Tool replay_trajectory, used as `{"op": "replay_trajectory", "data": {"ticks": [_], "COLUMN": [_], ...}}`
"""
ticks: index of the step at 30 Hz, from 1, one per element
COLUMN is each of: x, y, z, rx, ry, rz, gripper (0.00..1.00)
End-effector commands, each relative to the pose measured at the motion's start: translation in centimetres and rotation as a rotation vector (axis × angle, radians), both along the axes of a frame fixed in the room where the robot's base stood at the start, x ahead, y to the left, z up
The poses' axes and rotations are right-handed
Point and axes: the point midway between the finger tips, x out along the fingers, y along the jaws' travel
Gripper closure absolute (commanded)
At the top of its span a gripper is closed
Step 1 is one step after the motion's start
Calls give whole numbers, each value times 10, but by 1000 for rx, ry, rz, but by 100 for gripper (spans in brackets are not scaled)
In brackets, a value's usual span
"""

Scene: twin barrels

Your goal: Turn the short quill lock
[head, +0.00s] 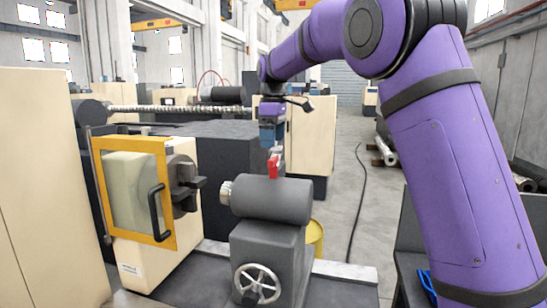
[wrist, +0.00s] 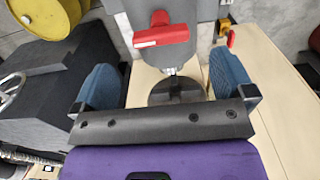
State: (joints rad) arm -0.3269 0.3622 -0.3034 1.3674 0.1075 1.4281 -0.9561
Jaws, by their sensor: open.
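A red lever (head: 273,168) stands on top of a grey barrel (head: 270,201) in the head view. In the wrist view the red lever (wrist: 163,36) lies across a grey barrel (wrist: 155,12), above the fingers in the picture. My gripper (head: 270,145) points down just above the lever in the head view. In the wrist view its two blue fingers are spread wide and my gripper (wrist: 162,84) is empty. The lever is not between the fingers. I cannot tell whether this lever is the short quill lock.
A handwheel (head: 257,284) is on the grey block under the barrel. A yellow-framed guard door (head: 166,190) and a dark chuck (head: 184,187) are to its left. A yellow drum (head: 315,238) stands behind. Clear floor with a black cable (head: 355,205) lies to the right.

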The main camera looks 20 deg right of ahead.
Motion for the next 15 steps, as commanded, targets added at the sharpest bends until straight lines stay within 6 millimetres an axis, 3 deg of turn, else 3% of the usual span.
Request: {"op": "replay_trajectory", "data": {"ticks": [6, 15], "x": [-1, 0], "y": [0, 0], "z": [-36, -57], "rx": [-1, -1], "ry": [3, 1], "rz": [-1, 0], "gripper": [0, 0]}}
